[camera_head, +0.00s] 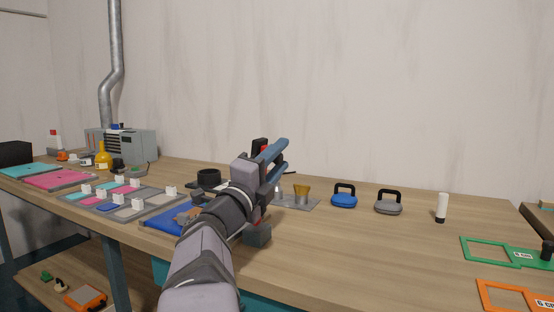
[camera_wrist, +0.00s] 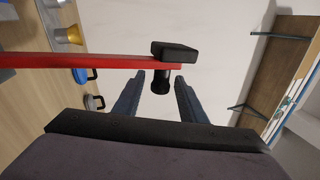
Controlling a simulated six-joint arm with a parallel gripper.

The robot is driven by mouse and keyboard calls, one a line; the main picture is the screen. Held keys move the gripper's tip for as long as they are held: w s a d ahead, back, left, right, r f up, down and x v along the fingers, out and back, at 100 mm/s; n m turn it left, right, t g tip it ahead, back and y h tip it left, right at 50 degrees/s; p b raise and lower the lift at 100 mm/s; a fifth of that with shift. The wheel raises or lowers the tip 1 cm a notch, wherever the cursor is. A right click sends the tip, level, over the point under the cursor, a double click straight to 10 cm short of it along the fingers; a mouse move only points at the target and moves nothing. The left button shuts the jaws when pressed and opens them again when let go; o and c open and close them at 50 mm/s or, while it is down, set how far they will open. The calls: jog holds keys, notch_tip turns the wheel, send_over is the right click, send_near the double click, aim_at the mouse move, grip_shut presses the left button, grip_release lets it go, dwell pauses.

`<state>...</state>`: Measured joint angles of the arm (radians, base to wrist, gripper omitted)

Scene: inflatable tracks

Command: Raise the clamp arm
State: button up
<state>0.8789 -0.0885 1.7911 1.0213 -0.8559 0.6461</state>
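The clamp arm is a red bar (camera_wrist: 95,61) with a black end piece (camera_wrist: 176,51) in the wrist view. It runs from the table side toward the wall side, so it stands up from the table. In the head view only a small red and black part (camera_head: 260,146) shows behind my gripper; the rest is hidden. My gripper (camera_wrist: 160,78) has its two blue fingers apart. The black knob (camera_wrist: 160,83) under the bar's end shows between the fingertips, and contact cannot be told. My gripper (camera_head: 284,150) also shows in the head view, above the table.
A gold cup (camera_head: 302,194) on a metal plate, a blue handled weight (camera_head: 344,201) and a grey one (camera_head: 388,207) stand right of my arm. A blue tray (camera_head: 165,220) lies left. The table front right of centre is clear.

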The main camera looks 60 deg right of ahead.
jog(key=shift+w+a, duration=0.1)
jog(key=shift+a+f, duration=0.1)
jog(key=shift+a, duration=0.1)
jog(key=v, duration=0.6)
jog(key=shift+a, duration=0.35)
